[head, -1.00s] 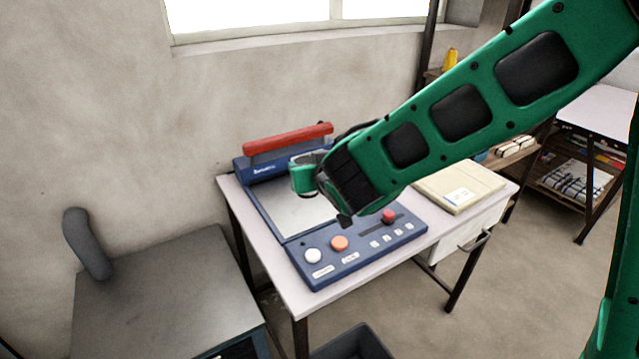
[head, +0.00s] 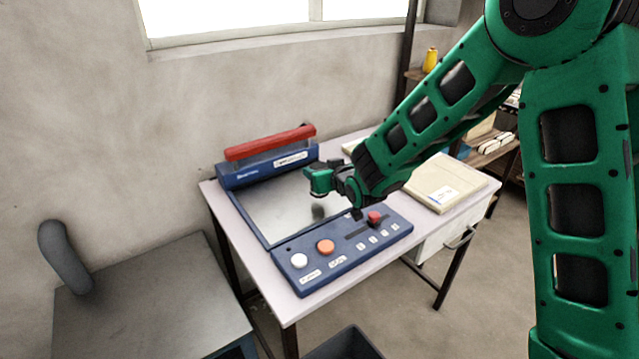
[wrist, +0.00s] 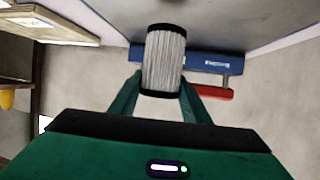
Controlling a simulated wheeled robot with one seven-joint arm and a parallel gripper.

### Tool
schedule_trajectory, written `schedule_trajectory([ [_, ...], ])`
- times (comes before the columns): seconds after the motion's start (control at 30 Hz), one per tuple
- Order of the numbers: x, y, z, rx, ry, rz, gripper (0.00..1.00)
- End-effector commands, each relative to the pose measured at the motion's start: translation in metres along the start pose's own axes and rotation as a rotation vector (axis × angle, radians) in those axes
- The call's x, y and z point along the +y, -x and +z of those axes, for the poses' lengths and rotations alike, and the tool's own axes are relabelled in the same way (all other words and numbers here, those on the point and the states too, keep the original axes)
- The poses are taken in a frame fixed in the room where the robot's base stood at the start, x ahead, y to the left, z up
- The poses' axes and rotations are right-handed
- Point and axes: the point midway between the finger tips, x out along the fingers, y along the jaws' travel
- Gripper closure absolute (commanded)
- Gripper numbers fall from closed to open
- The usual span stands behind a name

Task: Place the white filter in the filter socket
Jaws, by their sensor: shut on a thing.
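In the wrist view my gripper (wrist: 163,98) is shut on the white filter (wrist: 164,62), a pleated cylinder with black end rings. The filter is held between the two green fingers. In the head view my gripper (head: 318,192) is above the metal plate of the blue machine (head: 290,262), near its right side. The filter is hard to make out there, being small and partly hidden by the gripper. I cannot pick out a filter socket in either view.
The blue machine has a red handle bar (head: 270,142) at the back, and white, orange and red knobs in front. It stands on a white table (head: 285,308) beside a beige box (head: 445,185). A grey cabinet (head: 150,300) stands at left.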

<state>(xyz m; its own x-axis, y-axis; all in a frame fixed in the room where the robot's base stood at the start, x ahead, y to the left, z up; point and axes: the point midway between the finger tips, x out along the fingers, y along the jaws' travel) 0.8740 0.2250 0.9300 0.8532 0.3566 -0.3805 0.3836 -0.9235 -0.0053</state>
Motion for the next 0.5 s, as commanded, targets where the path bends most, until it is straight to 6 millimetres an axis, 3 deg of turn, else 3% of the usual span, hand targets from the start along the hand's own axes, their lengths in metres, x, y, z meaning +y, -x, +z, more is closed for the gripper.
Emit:
schedule_trajectory([
  [0.23,-0.001,-0.012,0.031,-0.005,0.001,-0.001,0.80],
  [0.5,-0.001,-0.014,0.034,-0.001,0.001,-0.001,0.80],
])
